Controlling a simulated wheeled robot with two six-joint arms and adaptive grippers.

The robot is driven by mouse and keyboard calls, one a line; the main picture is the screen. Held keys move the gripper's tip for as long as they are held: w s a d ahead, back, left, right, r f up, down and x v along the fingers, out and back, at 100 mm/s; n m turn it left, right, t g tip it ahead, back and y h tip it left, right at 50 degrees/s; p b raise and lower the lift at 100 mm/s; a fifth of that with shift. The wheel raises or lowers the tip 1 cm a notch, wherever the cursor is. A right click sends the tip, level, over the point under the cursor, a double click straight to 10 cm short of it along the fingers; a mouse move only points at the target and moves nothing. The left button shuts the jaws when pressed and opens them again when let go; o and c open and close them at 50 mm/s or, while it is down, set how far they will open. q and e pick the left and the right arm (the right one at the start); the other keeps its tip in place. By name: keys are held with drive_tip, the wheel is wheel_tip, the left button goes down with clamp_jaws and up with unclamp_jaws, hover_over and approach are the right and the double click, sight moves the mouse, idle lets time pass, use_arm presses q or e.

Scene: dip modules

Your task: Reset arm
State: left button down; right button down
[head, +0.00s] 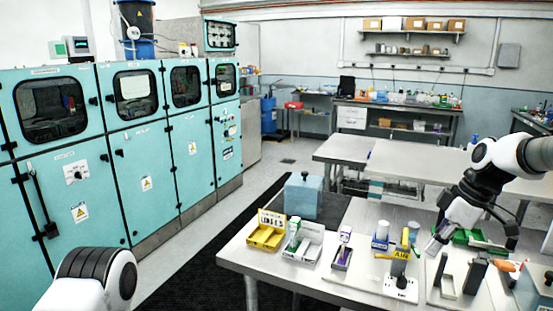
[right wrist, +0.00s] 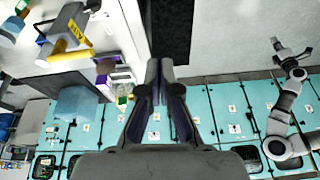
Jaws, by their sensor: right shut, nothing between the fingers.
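My right arm comes in from the right in the head view. Its gripper (head: 436,244) is tipped down above the right part of the near table, near a green tray (head: 480,238). In the right wrist view the right gripper's dark fingers (right wrist: 160,78) meet at their tips, shut with nothing between them. In the head view only a rounded link of my left arm shows at the lower left.
The near table (head: 240,258) bears a yellow bin (head: 266,236), a grey bin (head: 300,246), a fixture with a yellow label (head: 400,270) and dark upright blocks (head: 474,272). A blue-grey box (head: 303,194) stands behind. Teal cabinets (head: 150,150) line the left; a dark mat (head: 215,240) lies between.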

wheel_tip(320, 180, down, 11)
drive_tip(key=a+g, duration=0.2)
drive_tip(key=g, duration=0.1)
drive_tip(key=s+a+f+m+g+h, duration=0.1)
drive_tip(key=s+a+f+g, duration=0.1)
drive_tip(key=s+f, duration=0.8)
drive_tip(key=s+a+f+g+h, duration=0.1)
drive_tip(key=s+a+f+g, duration=0.1)
drive_tip(key=s+f, duration=0.8)
drive_tip(key=s+a+f+m+h, duration=0.1)
drive_tip(key=s+f+m, duration=0.2)
drive_tip(key=s+f, duration=0.35)
drive_tip(key=s+a+f+m, duration=0.15)
drive_tip(key=s+f, duration=0.25)
drive_tip(key=s, duration=0.6)
drive_tip(key=w+m+t, duration=0.1)
drive_tip(key=m, duration=0.1)
drive_tip(key=w+m+t, duration=0.1)
drive_tip(key=m+t, duration=0.1)
drive_tip(key=m, duration=0.1)
drive_tip(key=w+m+t, duration=0.2)
drive_tip(key=shift+w+d, duration=0.1)
drive_tip(key=shift+d, duration=0.3)
